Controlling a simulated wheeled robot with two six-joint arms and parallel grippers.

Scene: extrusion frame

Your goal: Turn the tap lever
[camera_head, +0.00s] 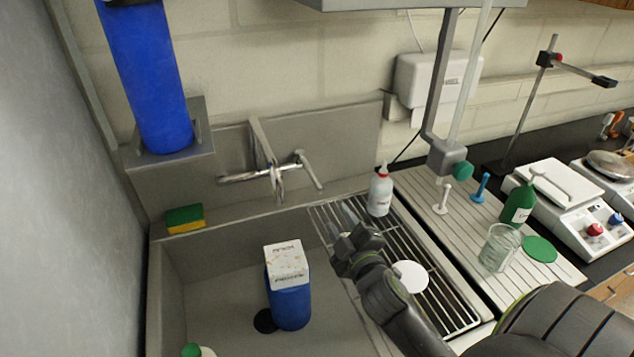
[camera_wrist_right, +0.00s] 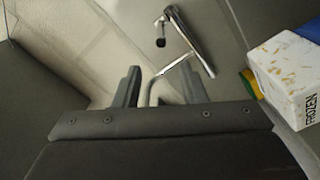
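The chrome tap (camera_head: 277,182) is at the back wall of the grey sink. A thin bar (camera_head: 312,174), seemingly its lever, angles down at its right side. My right gripper (camera_head: 342,222) is over the drying rack, to the right of and nearer than the tap, with its fingers pointing toward the wall and apart. In the right wrist view, the tap (camera_wrist_right: 190,45) is beyond the fingertips, and a thin curved chrome bar shows in the gap between the fingers (camera_wrist_right: 158,88). The gap seems otherwise empty; whether the bar is touched cannot be told. My left gripper is out of view.
A blue container (camera_head: 290,300) with a white box (camera_head: 287,262) on top stands in the sink. A sponge (camera_head: 185,219) lies on the left rim. A white bottle (camera_head: 380,190) stands just right of my right gripper, by the metal rack (camera_head: 440,300).

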